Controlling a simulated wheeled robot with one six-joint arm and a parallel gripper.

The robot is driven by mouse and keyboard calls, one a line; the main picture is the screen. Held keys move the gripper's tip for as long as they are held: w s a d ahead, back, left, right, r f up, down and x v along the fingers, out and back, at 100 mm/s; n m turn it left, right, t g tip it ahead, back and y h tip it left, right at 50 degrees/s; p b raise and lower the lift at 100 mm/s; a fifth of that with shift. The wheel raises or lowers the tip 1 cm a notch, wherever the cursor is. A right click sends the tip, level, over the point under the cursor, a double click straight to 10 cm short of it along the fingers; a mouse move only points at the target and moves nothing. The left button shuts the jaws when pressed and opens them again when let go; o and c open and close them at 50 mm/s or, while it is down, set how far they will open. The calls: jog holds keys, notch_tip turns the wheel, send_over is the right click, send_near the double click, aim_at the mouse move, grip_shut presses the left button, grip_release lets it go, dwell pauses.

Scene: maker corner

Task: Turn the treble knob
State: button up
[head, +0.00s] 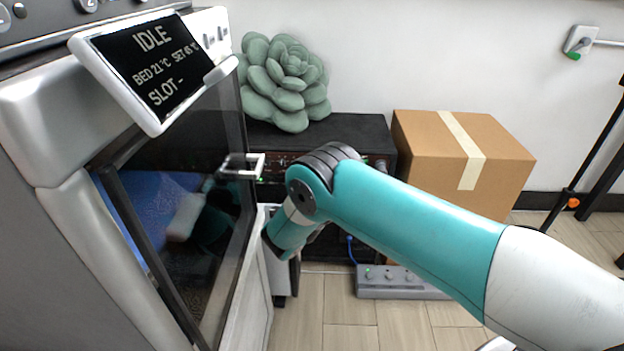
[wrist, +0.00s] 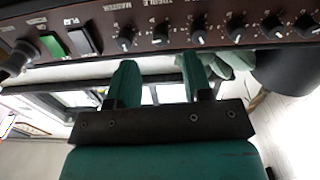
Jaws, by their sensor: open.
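The amplifier's dark control panel crosses the top of the wrist view with a row of several black knobs. The treble knob (wrist: 160,37) sits under a label that seems to read TREBLE, just right of the knob under MASTER (wrist: 125,40). My gripper (wrist: 158,60) is open and empty, its two teal fingers just below the knob row in the picture. The treble knob lies above the gap between the fingertips and appears apart from them. In the head view the black amplifier (head: 345,128) stands behind my arm, which hides much of its front.
A green switch (wrist: 53,46) and another switch (wrist: 82,40) sit left of the knobs. A printer with a glass door and handle (head: 241,166) stands close left of my arm. A plush succulent (head: 285,80) rests on the amplifier. A cardboard box (head: 430,150) and power strip (head: 400,282) are at right.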

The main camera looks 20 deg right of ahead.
jog(key=b+x, duration=0.1)
jog(key=x, duration=0.4)
jog(key=shift+b, duration=0.4)
grip_shut()
